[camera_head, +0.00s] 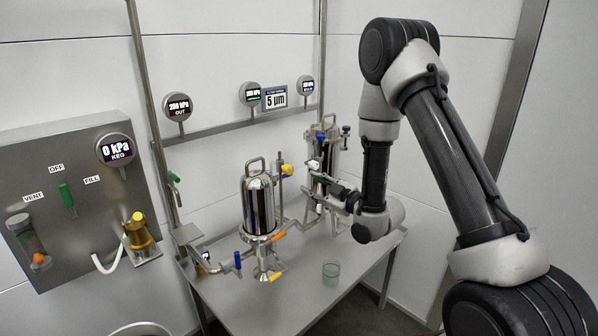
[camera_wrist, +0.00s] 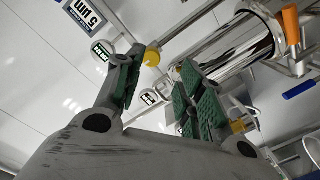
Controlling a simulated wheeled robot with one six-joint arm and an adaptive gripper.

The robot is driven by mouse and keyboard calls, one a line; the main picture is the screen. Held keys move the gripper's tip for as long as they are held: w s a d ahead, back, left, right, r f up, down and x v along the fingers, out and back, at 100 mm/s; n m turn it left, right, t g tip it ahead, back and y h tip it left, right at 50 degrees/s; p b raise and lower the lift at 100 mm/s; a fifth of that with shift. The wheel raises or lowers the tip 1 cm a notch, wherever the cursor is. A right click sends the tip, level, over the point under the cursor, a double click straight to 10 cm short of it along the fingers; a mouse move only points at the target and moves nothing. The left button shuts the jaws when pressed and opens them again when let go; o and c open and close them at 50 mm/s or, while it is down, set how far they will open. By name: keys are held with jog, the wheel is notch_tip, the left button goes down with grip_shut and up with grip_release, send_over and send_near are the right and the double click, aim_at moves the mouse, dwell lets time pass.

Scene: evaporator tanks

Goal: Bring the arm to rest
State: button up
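My arm reaches in from the right in the head view, its wrist hanging above the right part of the steel table (camera_head: 345,290). My gripper (camera_head: 313,177) points left between the front steel filter housing (camera_head: 259,205) and the rear one (camera_head: 324,145). In the wrist view my gripper (camera_wrist: 162,60) is open, its two green-padded fingers spread apart. A yellow knob (camera_wrist: 152,57) shows near the fingertips; the same yellow knob (camera_head: 287,169) sits just left of them in the head view. I see nothing held, and I cannot tell whether a finger touches the knob.
Blue (camera_head: 238,260) and orange (camera_head: 278,235) valve handles surround the front housing. A panel with a gauge (camera_head: 115,149) is at the left. Open space lies right of the table.

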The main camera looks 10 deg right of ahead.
jog(key=s+d+f+m+g+h, duration=0.2)
jog(key=f+g, duration=0.1)
jog(key=f, duration=0.3)
jog(key=s+d+f+m+g+h, duration=0.1)
jog(key=s+d+f+g+h, duration=0.15)
jog(key=f, duration=0.45)
jog(key=s+d+m+g+h, duration=0.3)
jog(key=s+d, duration=0.2)
jog(key=d, duration=0.1)
jog(key=s+d+r+m+h, duration=0.1)
jog(key=s+d+r+m, duration=0.2)
jog(key=s+r, duration=0.6)
jog(key=s+d+r+m, duration=0.2)
jog(key=s+d+r, duration=0.1)
jog(key=s+r, duration=0.6)
jog(key=s+d+r+m+g+h, duration=0.1)
jog(key=s+d+r+m, duration=0.2)
jog(key=s+r, duration=0.6)
notch_tip(320, 180, up, 5)
jog(key=shift+d+f+m+h, duration=0.2)
jog(key=shift+m+h, duration=0.1)
jog(key=shift+h, duration=0.05)
jog(key=shift+c, duration=0.5)
